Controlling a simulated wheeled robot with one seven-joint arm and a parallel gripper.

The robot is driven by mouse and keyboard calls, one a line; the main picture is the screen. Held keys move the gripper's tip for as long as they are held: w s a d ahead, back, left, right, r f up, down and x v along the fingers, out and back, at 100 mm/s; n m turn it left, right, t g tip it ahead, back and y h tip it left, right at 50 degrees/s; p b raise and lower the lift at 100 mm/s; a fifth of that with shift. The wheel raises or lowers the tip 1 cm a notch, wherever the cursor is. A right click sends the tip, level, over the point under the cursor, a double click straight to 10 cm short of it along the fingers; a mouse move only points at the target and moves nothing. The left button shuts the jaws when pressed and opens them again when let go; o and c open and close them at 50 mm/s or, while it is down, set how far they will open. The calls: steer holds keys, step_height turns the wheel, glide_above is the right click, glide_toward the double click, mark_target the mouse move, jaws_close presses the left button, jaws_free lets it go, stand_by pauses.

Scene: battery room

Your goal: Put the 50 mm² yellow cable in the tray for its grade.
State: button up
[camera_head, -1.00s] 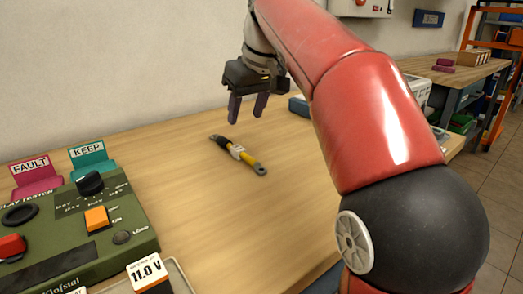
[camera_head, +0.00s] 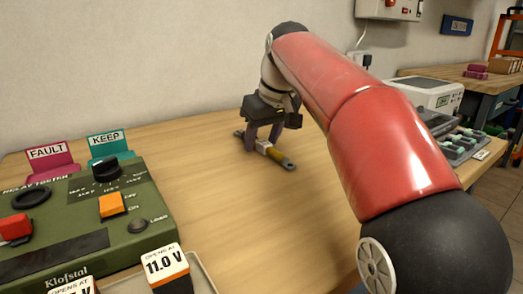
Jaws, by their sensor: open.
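The yellow cable (camera_head: 281,157) is short, with a black sleeve, a white label and metal lugs at its ends. It lies on the wooden table (camera_head: 195,175) near the middle of the view. The label's print is too small to read. My gripper (camera_head: 262,143) points down over the cable's black and label end, its fingers apart and low at the cable. The fingers partly hide that end; I cannot tell whether they touch it. No tray marked with a cable grade can be made out.
A green relay tester (camera_head: 85,215) stands front left, with a pink FAULT sign (camera_head: 48,155) and a teal KEEP sign (camera_head: 107,143) behind it. An 11.0 V relay (camera_head: 167,268) is in front. A white device (camera_head: 433,92) and a grey tray (camera_head: 465,145) are at the right.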

jaws_close()
stand_by(0.3)
